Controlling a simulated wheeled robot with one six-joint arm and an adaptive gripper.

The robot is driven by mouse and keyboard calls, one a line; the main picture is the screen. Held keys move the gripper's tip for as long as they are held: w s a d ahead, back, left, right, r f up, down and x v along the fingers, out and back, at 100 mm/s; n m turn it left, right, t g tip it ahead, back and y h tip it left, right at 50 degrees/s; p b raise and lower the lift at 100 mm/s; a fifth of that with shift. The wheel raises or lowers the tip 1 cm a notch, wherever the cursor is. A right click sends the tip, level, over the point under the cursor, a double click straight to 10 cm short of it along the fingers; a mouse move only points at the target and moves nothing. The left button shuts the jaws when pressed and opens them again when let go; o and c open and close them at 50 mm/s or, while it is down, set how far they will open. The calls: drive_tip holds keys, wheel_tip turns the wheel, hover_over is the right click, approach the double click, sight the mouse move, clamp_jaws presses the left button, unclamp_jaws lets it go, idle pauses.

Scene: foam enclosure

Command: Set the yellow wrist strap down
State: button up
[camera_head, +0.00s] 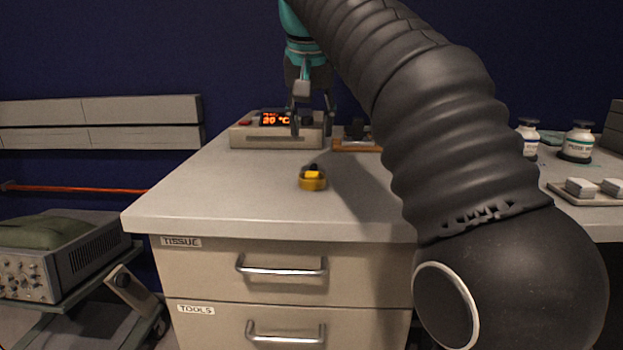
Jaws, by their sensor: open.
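The yellow wrist strap (312,180) is a small coiled yellow band with a dark part on top. It rests on the pale worktop (220,200), near the middle of the bench above the drawers. My gripper (314,130) is open and empty, pointing down above and behind the strap in the picture. A clear gap shows between its fingertips and the strap. My arm hides part of the worktop to the right.
A temperature unit (245,136) with an orange display stands behind my gripper, a wooden-based item (350,146) beside it. White jars (577,142) stand at right. Drawers marked TISSUE (200,262) and TOOLS (225,330) are shut. The worktop's left part is clear.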

sight(313, 169)
drive_tip(key=b+x, duration=0.2)
drive_tip(key=x, duration=0.8)
drive_tip(key=shift+w+f, duration=0.1)
drive_tip(key=shift+w, duration=0.1)
clamp_jaws()
